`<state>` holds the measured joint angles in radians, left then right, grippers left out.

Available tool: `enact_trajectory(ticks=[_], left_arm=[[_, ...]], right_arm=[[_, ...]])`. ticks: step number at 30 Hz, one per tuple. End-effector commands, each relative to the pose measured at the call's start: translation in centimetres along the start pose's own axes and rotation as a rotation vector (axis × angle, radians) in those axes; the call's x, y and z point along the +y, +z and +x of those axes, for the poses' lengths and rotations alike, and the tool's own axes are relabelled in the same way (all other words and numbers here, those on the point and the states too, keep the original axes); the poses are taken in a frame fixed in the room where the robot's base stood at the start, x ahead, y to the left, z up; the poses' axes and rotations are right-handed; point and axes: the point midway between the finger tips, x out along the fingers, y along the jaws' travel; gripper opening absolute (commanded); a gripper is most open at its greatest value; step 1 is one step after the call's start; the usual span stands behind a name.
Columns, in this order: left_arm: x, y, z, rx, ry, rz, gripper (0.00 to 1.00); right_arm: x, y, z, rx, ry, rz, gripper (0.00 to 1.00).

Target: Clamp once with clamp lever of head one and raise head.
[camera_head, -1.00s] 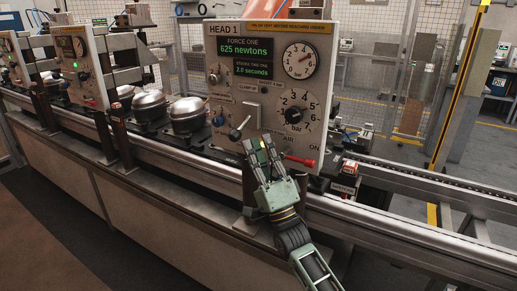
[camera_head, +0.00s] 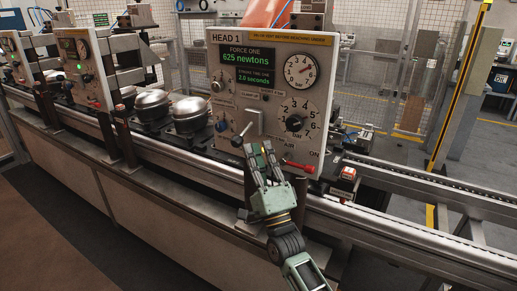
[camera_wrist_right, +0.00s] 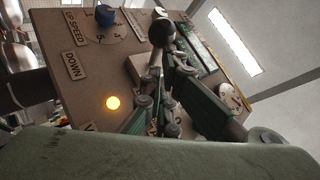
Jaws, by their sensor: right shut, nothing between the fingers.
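The head one panel (camera_head: 268,85) is a beige box labelled HEAD 1, reading 625 newtons and 2.0 seconds. Its clamp lever (camera_head: 238,141) has a black ball end that hangs down to the lower left. My right gripper (camera_head: 262,150) is shut and empty in front of the panel, just right of the ball and a little below it. In the right wrist view the black ball (camera_wrist_right: 161,32) shows just beyond my fingers; I cannot tell whether they touch. An amber lamp (camera_wrist_right: 113,103) is lit on the panel. My left gripper is not in view.
A red handle (camera_head: 298,167) sticks out at the panel's lower right, close to my gripper. Metal domes (camera_head: 152,103) stand on the line to the left, with another panel (camera_head: 82,70) beyond. The conveyor rail (camera_head: 400,222) runs to the right.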

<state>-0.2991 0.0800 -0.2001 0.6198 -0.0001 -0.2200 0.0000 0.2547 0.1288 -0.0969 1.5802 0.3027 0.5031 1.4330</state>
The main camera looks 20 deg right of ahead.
Motion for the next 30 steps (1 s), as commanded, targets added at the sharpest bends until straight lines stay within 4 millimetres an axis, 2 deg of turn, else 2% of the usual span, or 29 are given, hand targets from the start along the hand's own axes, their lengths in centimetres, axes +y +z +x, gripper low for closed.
enact_trajectory(ticks=[8,12,16,21,30], left_arm=[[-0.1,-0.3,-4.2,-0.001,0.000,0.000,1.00],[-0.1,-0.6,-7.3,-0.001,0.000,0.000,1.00],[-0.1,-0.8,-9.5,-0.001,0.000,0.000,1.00],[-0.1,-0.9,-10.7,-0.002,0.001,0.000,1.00],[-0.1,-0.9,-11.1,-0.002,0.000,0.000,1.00]], right_arm=[[-1.6,0.7,0.9,0.079,0.078,0.082,0.00],[-2.4,1.0,1.4,0.143,0.142,0.148,0.00],[-2.9,1.3,1.6,0.205,0.204,0.210,0.00],[-3.1,1.5,1.6,0.243,0.249,0.248,0.00],[-3.5,1.6,1.9,0.242,0.245,0.247,0.00]])
